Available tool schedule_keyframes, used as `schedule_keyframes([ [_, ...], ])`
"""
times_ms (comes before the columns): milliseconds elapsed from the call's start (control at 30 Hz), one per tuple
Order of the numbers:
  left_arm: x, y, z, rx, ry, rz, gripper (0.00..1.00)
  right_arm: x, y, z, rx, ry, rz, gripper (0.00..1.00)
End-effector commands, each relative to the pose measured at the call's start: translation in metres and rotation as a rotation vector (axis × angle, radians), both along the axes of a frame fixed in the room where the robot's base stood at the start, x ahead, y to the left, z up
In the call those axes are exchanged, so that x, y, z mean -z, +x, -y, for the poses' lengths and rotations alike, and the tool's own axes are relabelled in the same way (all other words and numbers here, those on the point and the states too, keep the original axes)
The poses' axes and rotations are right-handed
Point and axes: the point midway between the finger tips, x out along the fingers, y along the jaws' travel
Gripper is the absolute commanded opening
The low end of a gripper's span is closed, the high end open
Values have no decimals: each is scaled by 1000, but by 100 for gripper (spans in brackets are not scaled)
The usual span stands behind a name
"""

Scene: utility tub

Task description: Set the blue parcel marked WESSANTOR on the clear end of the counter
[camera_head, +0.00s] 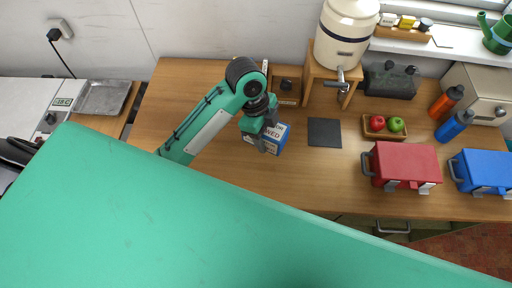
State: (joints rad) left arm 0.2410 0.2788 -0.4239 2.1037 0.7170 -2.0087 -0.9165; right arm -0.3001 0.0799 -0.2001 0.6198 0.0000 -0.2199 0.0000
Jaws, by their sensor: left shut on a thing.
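A small blue parcel (283,141) with a white label hangs at the end of my left arm. Some dark letters show on the label, but I cannot read the full name. My left gripper (268,137) is shut on the parcel, above the wooden counter (205,75). I cannot tell whether the parcel touches the surface. The counter is bare on its left part, behind and beside my arm. My right gripper is not in view.
A dark square mat (324,132) lies right of the parcel. Further right are a wooden tray (383,134) with apples, a red cooler box (404,165) and a blue one (486,170). A drink dispenser (345,35) stands behind. My own green body covers the foreground.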

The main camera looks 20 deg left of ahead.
Motion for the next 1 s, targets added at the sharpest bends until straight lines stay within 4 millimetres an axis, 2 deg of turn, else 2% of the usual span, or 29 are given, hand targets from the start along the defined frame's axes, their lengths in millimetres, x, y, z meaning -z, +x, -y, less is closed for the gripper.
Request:
schedule_keyframes([
  [100,32,-2,0,-3,0,-8,27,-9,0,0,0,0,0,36],
  [400,106,-1,0,-3,-1,-4,27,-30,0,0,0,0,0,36],
  [900,164,0,0,-2,0,-2,27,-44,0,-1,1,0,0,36],
  [1000,169,0,0,-1,0,1,27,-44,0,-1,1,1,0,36],
])
